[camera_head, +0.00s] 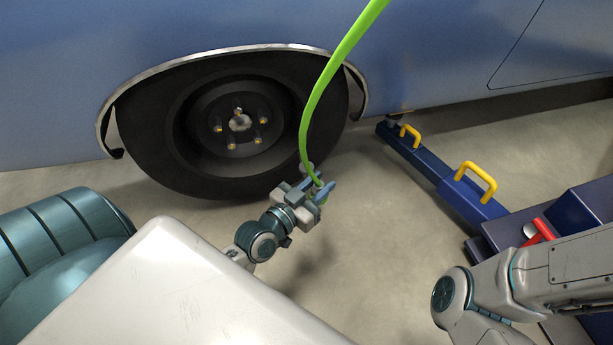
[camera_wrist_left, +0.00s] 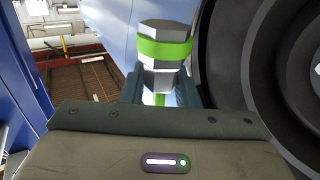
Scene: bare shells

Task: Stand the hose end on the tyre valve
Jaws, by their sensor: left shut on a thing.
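The hose end (camera_wrist_left: 164,50) is a grey faceted fitting with a bright green band, large in the left wrist view. My left gripper (camera_head: 316,190) is shut on it, one dark finger on each side in the left wrist view (camera_wrist_left: 162,86). The green hose (camera_head: 322,90) runs from the gripper up to the top edge in the head view. The black tyre (camera_head: 150,155) is on the blue car, and the gripper is at its lower right. The tyre also shows at the right of the left wrist view (camera_wrist_left: 230,55). I cannot make out the valve. My right gripper is out of view.
A blue lift arm (camera_head: 425,158) with yellow handles (camera_head: 480,176) lies on the floor right of the wheel. A red lever (camera_head: 538,232) is by its base. The car's blue side (camera_head: 440,50) rises behind. Grey floor (camera_head: 375,215) between gripper and lift is clear.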

